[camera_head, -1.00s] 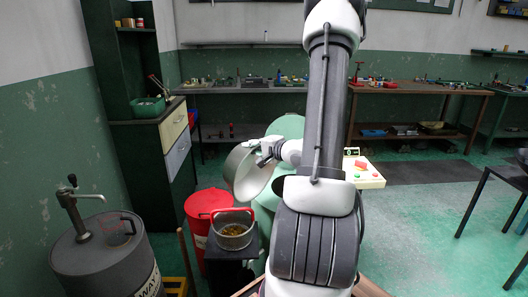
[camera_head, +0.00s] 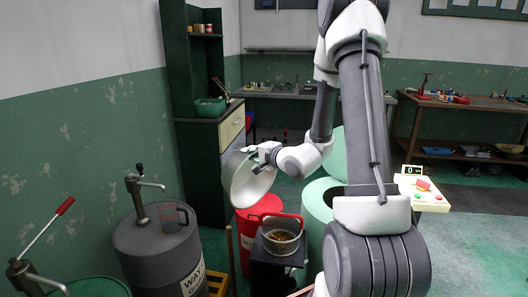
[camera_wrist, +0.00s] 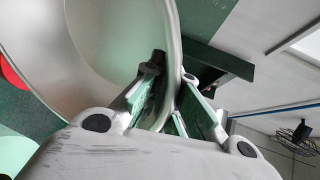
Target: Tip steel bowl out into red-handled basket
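The steel bowl (camera_head: 240,182) is tilted steeply onto its side in the head view, above and to the left of the red-handled basket. My gripper (camera_head: 264,156) is shut on its rim. In the wrist view the gripper fingers (camera_wrist: 170,95) pinch the rim of the bowl (camera_wrist: 105,50), and the part of its inside that shows is bare. The red-handled basket (camera_head: 282,246) stands upright on a small black stand, its handle raised. Small brownish-yellow pieces lie in it. The lowest part of the bowl's inside is hidden.
A red bin (camera_head: 245,226) stands beside the stand (camera_head: 268,276), beneath the bowl. A grey drum (camera_head: 160,250) with a hand pump is on the left. A pale green drum (camera_head: 318,212) stands right of the basket, near my arm. A dark cabinet (camera_head: 200,150) rises behind.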

